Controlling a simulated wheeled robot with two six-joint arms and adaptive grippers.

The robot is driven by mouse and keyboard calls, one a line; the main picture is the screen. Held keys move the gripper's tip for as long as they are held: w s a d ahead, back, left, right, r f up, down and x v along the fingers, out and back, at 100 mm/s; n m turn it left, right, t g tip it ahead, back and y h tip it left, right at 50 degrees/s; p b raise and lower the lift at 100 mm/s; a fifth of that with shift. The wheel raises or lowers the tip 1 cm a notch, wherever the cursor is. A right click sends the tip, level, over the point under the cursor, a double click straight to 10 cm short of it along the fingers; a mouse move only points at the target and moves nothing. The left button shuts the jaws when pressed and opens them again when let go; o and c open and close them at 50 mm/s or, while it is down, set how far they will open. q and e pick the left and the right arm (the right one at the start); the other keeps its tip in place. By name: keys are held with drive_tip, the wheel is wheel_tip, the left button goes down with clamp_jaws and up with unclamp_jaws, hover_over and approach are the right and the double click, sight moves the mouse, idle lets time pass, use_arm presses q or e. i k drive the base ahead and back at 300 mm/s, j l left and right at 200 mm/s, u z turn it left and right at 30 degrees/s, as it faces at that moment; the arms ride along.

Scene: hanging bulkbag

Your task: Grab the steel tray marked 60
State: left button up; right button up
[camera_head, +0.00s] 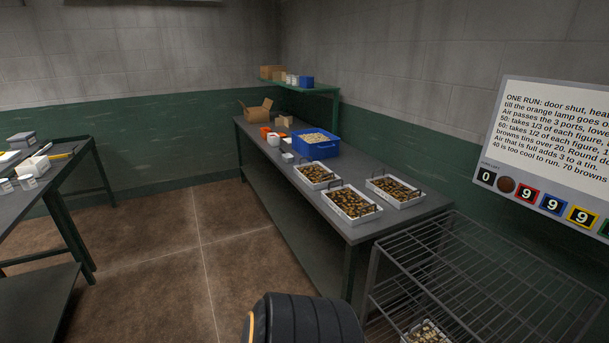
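Three light metal trays with dark handles stand on the long bench, each filled with brown and dark pieces: a rear one (322,186), a front one (366,217) and a right one (408,204). Another tray or container (427,333) with pale pieces shows partly inside the wire rack at the bottom edge. No number 60 is legible on any of them, so I cannot tell which tray is marked 60. Neither of my grippers is in view. A black rounded part, likely of my own arm, shows at the bottom centre.
The long bench (268,148) also holds a blue bin (317,149), a cardboard box (257,112) and small containers. A wire rack (450,265) stands at its near end. A table (60,173) is at left. Open floor (190,240) lies between. A sign (556,140) hangs right.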

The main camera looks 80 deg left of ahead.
sight(315, 174)
drive_tip(key=u, duration=2.65)
drive_tip(key=i+j+z, duration=0.2)
drive_tip(key=z, duration=0.25)
drive_tip(key=i+j+z, duration=0.2)
drive_tip(key=j+z, duration=0.15)
drive_tip(key=z, duration=0.15)
drive_tip(key=i+j, duration=0.15)
drive_tip(key=j, duration=0.25)
drive_tip(key=i+j+z, duration=0.15)
drive_tip(key=j, duration=0.25)
drive_tip(key=i+j, duration=0.2)
drive_tip(key=j, duration=0.25)
drive_tip(key=i+j+z, duration=0.1)
drive_tip(key=j, duration=0.3)
drive_tip(key=i+j, duration=0.2)
drive_tip(key=j, duration=0.25)
drive_tip(key=i+j+z, duration=0.15)
drive_tip(key=j, duration=0.25)
drive_tip(key=i+j, duration=0.1)
drive_tip(key=j, duration=0.35)
drive_tip(key=i+j+z, duration=0.1)
drive_tip(key=j, duration=0.35)
